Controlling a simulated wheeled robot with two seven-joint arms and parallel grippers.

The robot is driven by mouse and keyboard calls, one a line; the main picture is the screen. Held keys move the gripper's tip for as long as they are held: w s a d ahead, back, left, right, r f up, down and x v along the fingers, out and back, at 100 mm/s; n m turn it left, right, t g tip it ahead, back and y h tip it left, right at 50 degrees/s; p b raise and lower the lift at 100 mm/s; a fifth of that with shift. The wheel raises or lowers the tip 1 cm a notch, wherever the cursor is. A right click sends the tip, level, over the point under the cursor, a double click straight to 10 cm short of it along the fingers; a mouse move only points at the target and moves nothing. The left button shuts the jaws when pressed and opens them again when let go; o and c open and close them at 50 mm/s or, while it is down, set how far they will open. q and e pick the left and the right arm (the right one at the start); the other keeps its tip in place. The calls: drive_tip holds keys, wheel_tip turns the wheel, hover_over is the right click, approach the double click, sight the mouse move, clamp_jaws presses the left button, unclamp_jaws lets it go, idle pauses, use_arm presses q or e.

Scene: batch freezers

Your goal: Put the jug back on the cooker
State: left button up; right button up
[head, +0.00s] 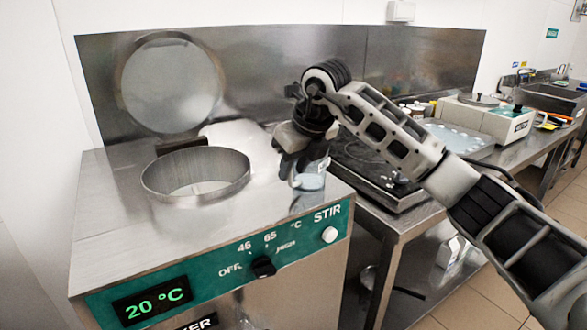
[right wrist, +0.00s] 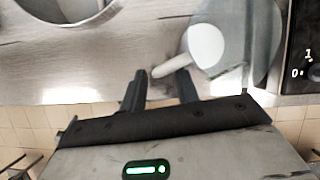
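The clear jug (head: 309,182), with something pale in it, is at the right front part of the cooker's top (head: 110,235). In the right wrist view the jug (right wrist: 208,46) shows from above, its pale handle (right wrist: 168,67) pointing toward my gripper. My right gripper (head: 300,165) is right at the jug and hides part of it. In the right wrist view its two fingers (right wrist: 160,82) are apart, with the handle's end at the gap between the tips. I cannot tell whether either finger touches it. My left gripper is not in view.
An open round metal vessel (head: 196,188) is set in the cooker's top, with a raised round lid (head: 172,85) behind. The cooker's front has a knob (head: 264,267) and a display reading 20 °C. A black hob (head: 375,175) stands close on the right.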

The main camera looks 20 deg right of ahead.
drive_tip(key=v, duration=1.1)
drive_tip(key=s+a+f+n+g+y, duration=0.25)
drive_tip(key=a+f+y, duration=0.55)
drive_tip(key=a, duration=0.5)
drive_tip(key=s+a+f+m+y, duration=0.35)
drive_tip(key=s+a+y, duration=0.35)
drive_tip(key=a+y, duration=0.35)
drive_tip(key=d+f+m+t+h, duration=0.5)
drive_tip(key=m+t, duration=0.3)
drive_tip(key=m, duration=0.5)
drive_tip(key=d+f+m+t+h, duration=0.3)
drive_tip(key=f+m+t+h, duration=0.4)
drive_tip(key=m, duration=0.6)
drive_tip(key=s+d+f+m+g+h, duration=0.2)
drive_tip(key=s+f+m+g, duration=0.1)
drive_tip(key=s+f, duration=0.4)
drive_tip(key=s+d+f+m+g+h, duration=0.2)
drive_tip(key=s+f+m, duration=0.4)
drive_tip(key=f, duration=0.6)
drive_tip(key=shift+s+d+g+b, duration=0.25)
drive_tip(key=shift+s+g+b, duration=0.1)
drive_tip(key=shift+s+g, duration=0.45)
